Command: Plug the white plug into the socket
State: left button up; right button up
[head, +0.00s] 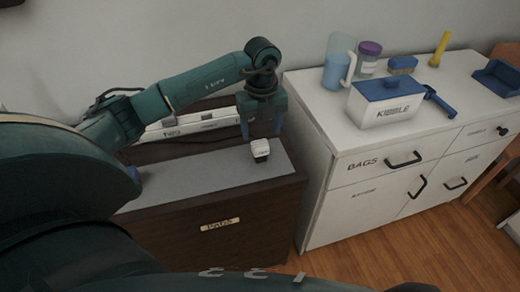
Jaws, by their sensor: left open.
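The small white plug (260,149) stands on the grey mat (190,178) on top of the dark brown cabinet. My left gripper (262,136) points down over the plug with its fingers spread, one to each side. The fingers look apart from the plug, though I cannot tell the exact gap. A long white socket strip (190,125) lies behind the mat along the wall, partly hidden by my left arm. A dark cord lies along the strip. My right gripper does not show.
A white cabinet (345,140) stands close at the right. On it are a KIBBLE box (384,105), a blue pitcher (338,70), a purple-lidded jar (368,60), a brush (402,65), a blue scoop (438,100) and a yellow object (439,48). The mat left of the plug is clear.

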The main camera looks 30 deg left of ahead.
aim_at(260, 144)
pick_arm(q)
notch_tip(260, 144, down, 5)
jog(key=shift+s+a+f, duration=0.1)
jog(key=shift+s+a, duration=0.05)
jog(key=c, duration=1.1)
